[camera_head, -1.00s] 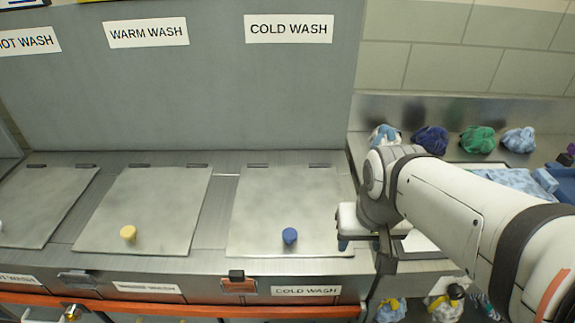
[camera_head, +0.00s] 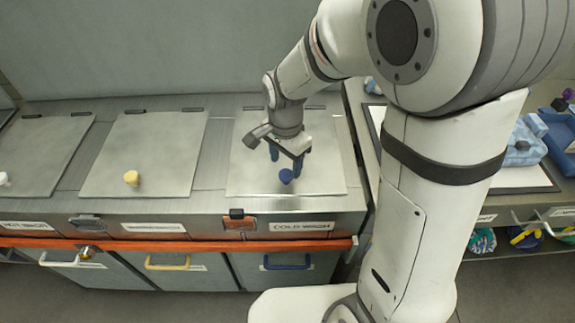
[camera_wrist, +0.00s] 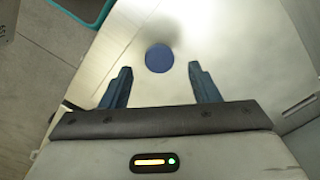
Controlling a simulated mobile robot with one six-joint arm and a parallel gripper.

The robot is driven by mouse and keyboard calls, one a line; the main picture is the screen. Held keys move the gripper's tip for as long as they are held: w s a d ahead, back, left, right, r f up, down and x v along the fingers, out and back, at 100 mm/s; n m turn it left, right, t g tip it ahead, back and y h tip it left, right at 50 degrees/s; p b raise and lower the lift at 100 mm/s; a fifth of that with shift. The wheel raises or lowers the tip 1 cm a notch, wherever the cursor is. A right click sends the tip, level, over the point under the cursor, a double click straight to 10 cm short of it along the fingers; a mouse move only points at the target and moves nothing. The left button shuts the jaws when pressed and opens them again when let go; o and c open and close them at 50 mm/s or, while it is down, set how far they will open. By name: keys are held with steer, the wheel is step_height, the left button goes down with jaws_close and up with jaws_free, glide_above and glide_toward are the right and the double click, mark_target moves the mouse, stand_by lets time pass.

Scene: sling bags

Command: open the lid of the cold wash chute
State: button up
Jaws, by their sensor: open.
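The cold wash lid (camera_head: 245,177) is a flat grey metal panel lying closed on the counter, with hinges along its back edge. Its blue knob (camera_head: 286,176) stands near the front edge. The "COLD WASH" label (camera_head: 302,227) is on the front face below it. My gripper (camera_head: 288,160) is over the lid, pointing down, close to the knob. In the wrist view the blue knob (camera_wrist: 159,58) appears round, between and just beyond the two dark blue fingertips (camera_wrist: 159,74). The fingers are apart and do not hold the knob.
The yellow-knobbed lid (camera_head: 150,150) and another lid (camera_head: 40,150) lie closed to the left. An orange rail (camera_head: 180,243) runs along the front above drawers with handles. A side counter with folded blue cloth (camera_head: 525,140) is at the right.

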mark_target(286, 173)
steer(key=shift+f, duration=1.75)
jaws_close()
